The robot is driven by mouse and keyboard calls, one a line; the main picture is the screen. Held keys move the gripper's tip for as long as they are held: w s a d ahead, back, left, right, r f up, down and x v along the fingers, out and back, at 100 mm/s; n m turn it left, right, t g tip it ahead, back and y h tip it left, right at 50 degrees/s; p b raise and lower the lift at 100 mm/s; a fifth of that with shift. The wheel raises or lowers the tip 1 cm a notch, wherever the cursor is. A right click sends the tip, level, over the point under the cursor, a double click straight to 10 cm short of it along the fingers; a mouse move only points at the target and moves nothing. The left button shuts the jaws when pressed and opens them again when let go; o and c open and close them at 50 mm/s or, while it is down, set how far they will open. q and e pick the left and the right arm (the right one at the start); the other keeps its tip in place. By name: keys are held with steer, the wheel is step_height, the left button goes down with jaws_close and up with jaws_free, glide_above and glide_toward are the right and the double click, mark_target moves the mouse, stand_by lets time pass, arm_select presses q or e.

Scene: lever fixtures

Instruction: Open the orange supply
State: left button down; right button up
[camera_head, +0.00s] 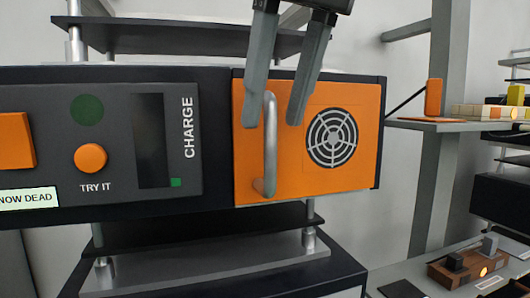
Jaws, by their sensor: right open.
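The orange supply panel (222,187) is a square orange front with a round dark fan grille (331,137) on its right half. A grey vertical bar handle (270,165) stands on its left half. My right gripper (273,122) comes down from the top of the head view. Its two grey fingers are apart, one to each side of the handle's upper part. I cannot tell whether either finger touches the handle. The panel looks flush with the dark housing around it. My left gripper is not in view.
Left of the panel is a dark panel marked CHARGE (188,127), with an orange button (90,158) marked TRY IT. A black shelf (160,39) lies above. A wooden box with switches (467,265) sits low right.

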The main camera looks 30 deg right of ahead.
mark_target(267, 143)
steer(key=shift+x, duration=3.1)
jaws_close()
